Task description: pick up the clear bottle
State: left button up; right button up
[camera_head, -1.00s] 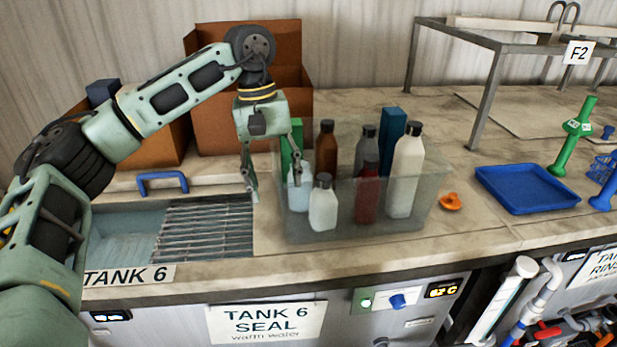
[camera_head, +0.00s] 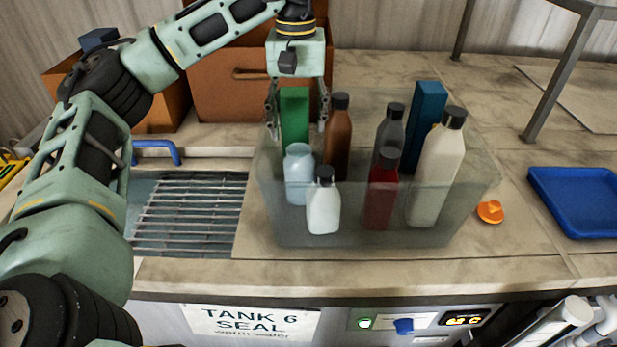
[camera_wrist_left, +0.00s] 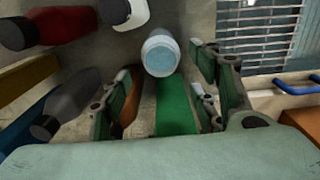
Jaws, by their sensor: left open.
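The clear bottle (camera_head: 299,176) is a pale bluish, see-through bottle with a round top. It stands upright in the front left part of a translucent bin (camera_head: 375,226), beside a white bottle (camera_head: 323,207) with a dark cap. My left gripper (camera_head: 298,125) is open and empty, pointing down at the bin's back left, with a green box (camera_head: 294,105) showing between its fingers. In the left wrist view the clear bottle (camera_wrist_left: 160,53) lies beyond the open fingertips, apart from them. My right gripper is not in view.
The bin also holds a brown bottle (camera_head: 338,140), a grey bottle (camera_head: 390,135), a red bottle (camera_head: 381,190), a cream bottle (camera_head: 436,170) and a blue box (camera_head: 424,115). A cardboard box (camera_head: 230,85) stands behind. A tank grate (camera_head: 190,215) lies left.

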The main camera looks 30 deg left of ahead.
aim_at(300, 146)
pick_arm(q)
jog(key=f+b, duration=0.2)
jog(key=f, duration=0.1)
jog(key=f+b, duration=0.3)
jog(key=f, duration=0.1)
jog(key=shift+w, duration=0.2)
notch_tip(300, 146, down, 6)
jog(key=p, duration=0.3)
jog(key=shift+f, duration=0.25)
jog(key=shift+r, duration=0.1)
jog(key=c, duration=1.3)
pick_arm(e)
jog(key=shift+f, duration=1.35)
